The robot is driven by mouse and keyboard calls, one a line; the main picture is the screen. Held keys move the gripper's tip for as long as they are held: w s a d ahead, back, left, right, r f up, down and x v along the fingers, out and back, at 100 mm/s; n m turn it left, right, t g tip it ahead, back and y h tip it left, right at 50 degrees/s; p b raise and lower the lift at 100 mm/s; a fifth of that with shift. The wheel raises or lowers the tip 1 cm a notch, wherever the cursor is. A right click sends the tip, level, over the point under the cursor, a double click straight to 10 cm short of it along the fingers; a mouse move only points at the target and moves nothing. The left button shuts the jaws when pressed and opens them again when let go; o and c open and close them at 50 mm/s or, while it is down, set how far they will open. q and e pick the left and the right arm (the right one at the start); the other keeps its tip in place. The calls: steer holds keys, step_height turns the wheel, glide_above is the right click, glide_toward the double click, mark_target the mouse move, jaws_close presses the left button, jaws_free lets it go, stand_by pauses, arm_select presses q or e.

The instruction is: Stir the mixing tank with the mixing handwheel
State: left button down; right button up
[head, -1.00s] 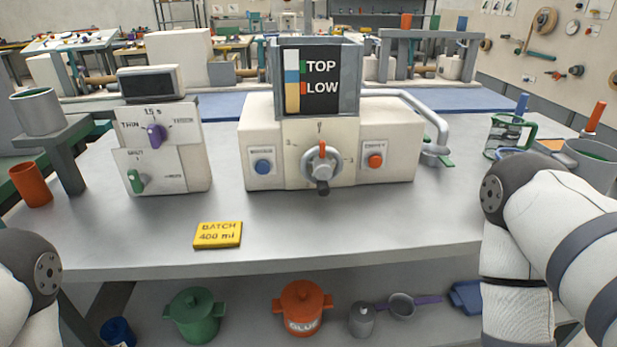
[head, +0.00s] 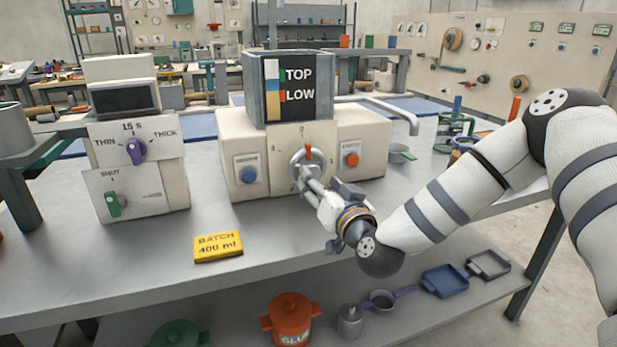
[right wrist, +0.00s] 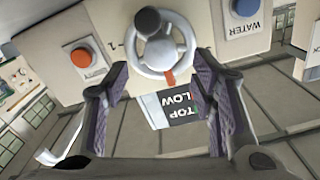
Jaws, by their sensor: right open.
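The mixing handwheel (head: 296,163) is a light grey ring with a red mark at its top, on the front of the white machine. The mixing tank (head: 255,92) is the grey box above it, with a window marked TOP and LOW. My right gripper (head: 312,183) is in front of the wheel and partly hides it. In the right wrist view the wheel (right wrist: 183,52) and its dark handle knob (right wrist: 149,21) show upside down, beyond the open fingers (right wrist: 163,75). The fingers look apart from the knob; contact cannot be told. My left gripper is out of view.
A blue button (head: 248,175) and a red button (head: 351,160) flank the wheel. A dial box (head: 135,190) stands to the left. A yellow batch card (head: 218,246) lies in front. Pots, including an orange one (head: 287,316), are on the lower shelf.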

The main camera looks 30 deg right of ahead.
mark_target(316, 178)
steer(key=x, duration=0.3)
steer(key=shift+w+d+f, duration=0.1)
steer(key=shift+w+f, duration=0.2)
steer(key=shift+w, duration=0.05)
steer(key=shift+w+r, duration=0.2)
steer(key=shift+w, duration=0.4)
steer(key=c, duration=1.1)
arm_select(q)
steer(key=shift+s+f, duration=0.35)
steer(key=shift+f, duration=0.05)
arm_select(e)
steer(key=shift+c, duration=0.2)
